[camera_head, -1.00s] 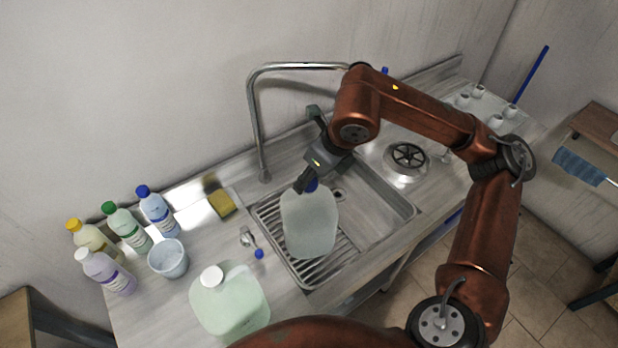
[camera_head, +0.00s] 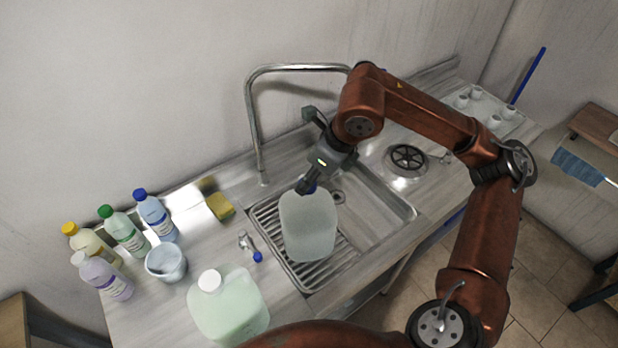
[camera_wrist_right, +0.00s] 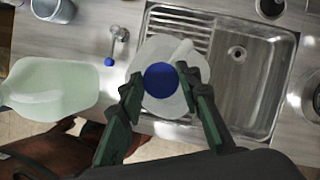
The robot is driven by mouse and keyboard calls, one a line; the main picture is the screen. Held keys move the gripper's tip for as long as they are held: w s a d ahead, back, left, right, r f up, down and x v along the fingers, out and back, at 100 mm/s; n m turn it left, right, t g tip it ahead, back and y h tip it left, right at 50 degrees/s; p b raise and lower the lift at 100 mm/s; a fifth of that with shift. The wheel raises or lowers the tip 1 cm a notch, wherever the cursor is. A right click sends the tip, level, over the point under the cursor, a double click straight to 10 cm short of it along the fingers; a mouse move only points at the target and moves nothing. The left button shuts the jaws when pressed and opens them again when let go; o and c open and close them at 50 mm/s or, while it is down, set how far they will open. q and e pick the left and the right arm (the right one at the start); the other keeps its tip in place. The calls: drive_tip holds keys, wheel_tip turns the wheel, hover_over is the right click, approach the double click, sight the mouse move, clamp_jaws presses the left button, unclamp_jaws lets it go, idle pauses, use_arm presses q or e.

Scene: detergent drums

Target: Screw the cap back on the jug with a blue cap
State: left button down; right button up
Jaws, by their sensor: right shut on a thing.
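A translucent jug (camera_head: 308,228) stands on the ribbed drainboard at the left of the sink. Its blue cap (camera_wrist_right: 160,79) sits at the jug's mouth, seen from above in the wrist view. In the head view the cap is mostly hidden by my right gripper (camera_head: 307,188). The right gripper comes down from above and is shut on the cap, with one finger on each side of it in the wrist view. Whether the cap is threaded tight cannot be seen. My left gripper is not in view.
A pale green jug with a white cap (camera_head: 228,305) stands at the front left. A small tap with a blue end (camera_head: 250,246) lies between the jugs. Several bottles, a cup (camera_head: 166,262) and a sponge (camera_head: 220,206) are at the left. The faucet (camera_head: 252,120) arches behind the jug.

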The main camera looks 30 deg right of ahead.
drive_tip(key=shift+f, duration=0.1)
drive_tip(key=shift+m+h+p, duration=0.3)
drive_tip(key=shift+m+h, duration=0.1)
drive_tip(key=shift+m, duration=0.3)
drive_tip(key=m+h, duration=0.1)
drive_tip(key=m, duration=0.2)
drive_tip(key=shift+s+a+t+p, duration=0.1)
drive_tip(key=shift+t+p, duration=0.2)
drive_tip(key=shift+p, duration=0.1)
drive_tip(key=shift+f+m+h, duration=0.1)
drive_tip(key=shift+m+h, duration=0.2)
drive_tip(key=shift+m, duration=0.4)
drive_tip(key=shift+a+m+h+p, duration=0.1)
drive_tip(key=shift+m+h+p, duration=0.25)
drive_tip(key=shift+m, duration=0.65)
drive_tip(key=m+h, duration=0.1)
drive_tip(key=m, duration=0.2)
drive_tip(key=shift+m, duration=0.3)
